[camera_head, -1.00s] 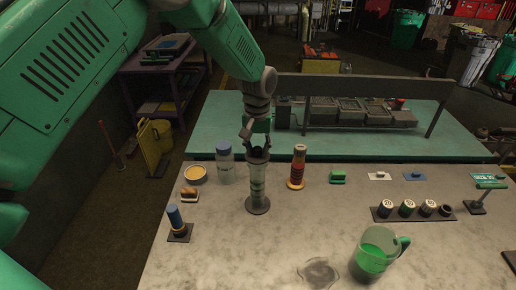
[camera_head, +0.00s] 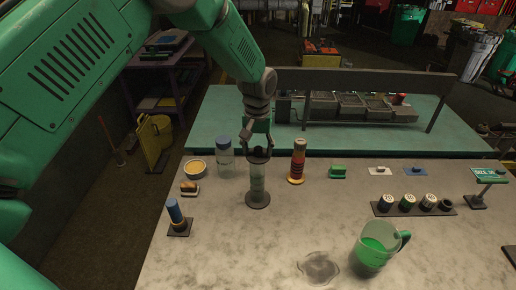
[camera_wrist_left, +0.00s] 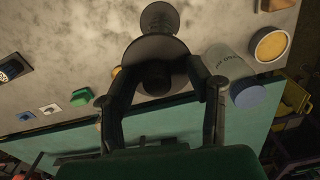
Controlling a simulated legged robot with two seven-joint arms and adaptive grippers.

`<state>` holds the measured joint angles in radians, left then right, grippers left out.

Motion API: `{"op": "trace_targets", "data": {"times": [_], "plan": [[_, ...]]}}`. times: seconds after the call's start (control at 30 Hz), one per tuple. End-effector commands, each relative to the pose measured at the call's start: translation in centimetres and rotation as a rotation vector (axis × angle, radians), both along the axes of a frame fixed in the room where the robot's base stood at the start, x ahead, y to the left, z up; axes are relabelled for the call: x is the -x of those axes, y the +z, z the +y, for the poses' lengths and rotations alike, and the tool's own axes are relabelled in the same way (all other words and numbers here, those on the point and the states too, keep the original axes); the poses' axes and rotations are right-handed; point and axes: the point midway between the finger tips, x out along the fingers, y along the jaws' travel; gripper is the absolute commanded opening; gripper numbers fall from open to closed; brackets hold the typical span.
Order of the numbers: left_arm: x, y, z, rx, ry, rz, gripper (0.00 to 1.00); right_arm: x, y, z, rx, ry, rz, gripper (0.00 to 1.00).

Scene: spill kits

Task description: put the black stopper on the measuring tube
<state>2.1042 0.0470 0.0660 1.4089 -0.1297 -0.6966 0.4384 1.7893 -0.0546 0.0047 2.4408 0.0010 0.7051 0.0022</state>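The measuring tube (camera_head: 257,186), clear with a dark round base, stands upright near the far edge of the grey table. The black stopper (camera_head: 258,153) is at the tube's mouth; in the left wrist view the stopper (camera_wrist_left: 156,80) covers the middle of the tube's top disc. How deep it sits is hidden. My left gripper (camera_head: 258,150) is directly above the tube, pointing down. In the left wrist view its fingers (camera_wrist_left: 163,72) stand apart on either side of the stopper, with a gap visible. My right gripper is not in view.
A blue-capped jar (camera_head: 225,160) stands close left of the tube, and a red-orange tube (camera_head: 297,162) to its right. A yellow-filled dish (camera_head: 196,170), a blue-topped cylinder (camera_head: 176,215) and a green-filled jug (camera_head: 376,247) stand around.

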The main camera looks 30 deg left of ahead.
Motion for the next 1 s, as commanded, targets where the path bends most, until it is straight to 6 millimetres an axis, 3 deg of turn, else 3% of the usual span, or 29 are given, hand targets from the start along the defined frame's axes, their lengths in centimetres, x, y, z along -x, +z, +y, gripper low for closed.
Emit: {"op": "trace_targets", "data": {"times": [0.37,0.8,1.0], "plan": [[-0.1,0.8,0.0,0.0,0.0,-0.002,0.46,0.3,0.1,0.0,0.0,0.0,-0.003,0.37],[-0.2,9.3,0.0,0.0,0.001,-0.003,0.46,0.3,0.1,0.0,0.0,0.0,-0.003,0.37],[-0.2,11.4,0.0,0.0,0.0,0.001,0.46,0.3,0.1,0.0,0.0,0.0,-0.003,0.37]]}}
